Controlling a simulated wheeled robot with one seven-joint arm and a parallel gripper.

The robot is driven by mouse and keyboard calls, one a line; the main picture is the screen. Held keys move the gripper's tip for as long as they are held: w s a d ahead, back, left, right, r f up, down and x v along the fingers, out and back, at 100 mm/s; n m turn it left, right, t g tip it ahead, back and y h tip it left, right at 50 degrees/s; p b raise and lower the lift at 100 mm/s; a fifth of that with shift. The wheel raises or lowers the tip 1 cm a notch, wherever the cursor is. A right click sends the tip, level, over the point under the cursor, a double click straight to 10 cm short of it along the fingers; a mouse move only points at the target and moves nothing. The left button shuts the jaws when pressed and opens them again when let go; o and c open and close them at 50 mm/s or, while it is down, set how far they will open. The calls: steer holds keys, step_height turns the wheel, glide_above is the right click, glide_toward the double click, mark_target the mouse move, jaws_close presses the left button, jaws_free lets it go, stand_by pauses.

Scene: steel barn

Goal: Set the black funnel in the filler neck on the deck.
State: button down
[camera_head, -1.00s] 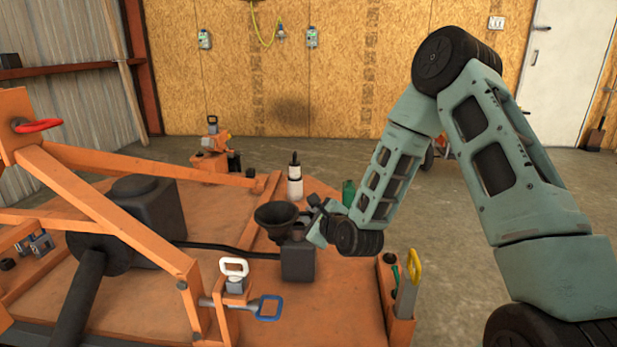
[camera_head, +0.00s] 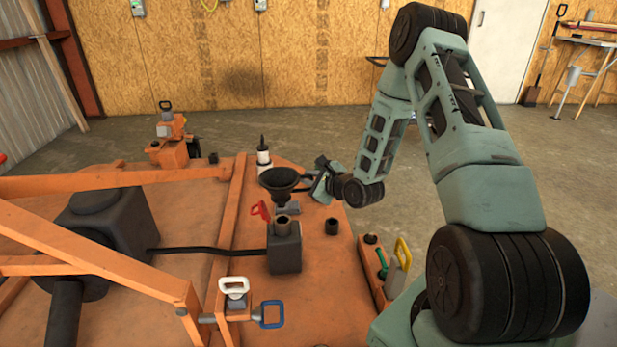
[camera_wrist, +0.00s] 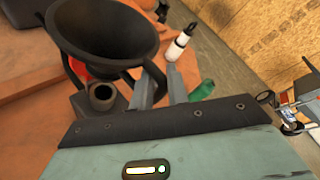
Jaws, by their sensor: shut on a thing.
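The black funnel (camera_head: 279,179) is held clear of the deck, wide mouth up. Its spout is mostly hidden. My gripper (camera_head: 311,188) is to its right, shut on the funnel's side handle; the wrist view shows the fingers (camera_wrist: 161,90) on it beside the bowl (camera_wrist: 100,28). The filler neck (camera_head: 283,224) is a short open pipe on top of a dark grey box (camera_head: 285,252) on the orange deck (camera_head: 230,190). In the head view the funnel appears just beyond and above the neck. In the wrist view the open neck (camera_wrist: 102,93) shows below the bowl, apart from it.
A red-handled part (camera_head: 260,210) is close by the neck. A white bottle (camera_head: 264,158) stands behind the funnel, and a small black cup (camera_head: 332,227) right of the box. A tool holder (camera_head: 378,270) is at the right deck edge. Orange frame bars (camera_head: 90,260) cross the left.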

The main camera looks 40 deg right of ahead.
step_height(320, 180, down, 3)
steer(key=b, duration=0.2)
steer(key=shift+f+b, duration=0.2)
steer(key=shift+b, duration=0.2)
steer(key=shift+r+p, duration=0.3)
steer(key=shift+p, duration=0.1)
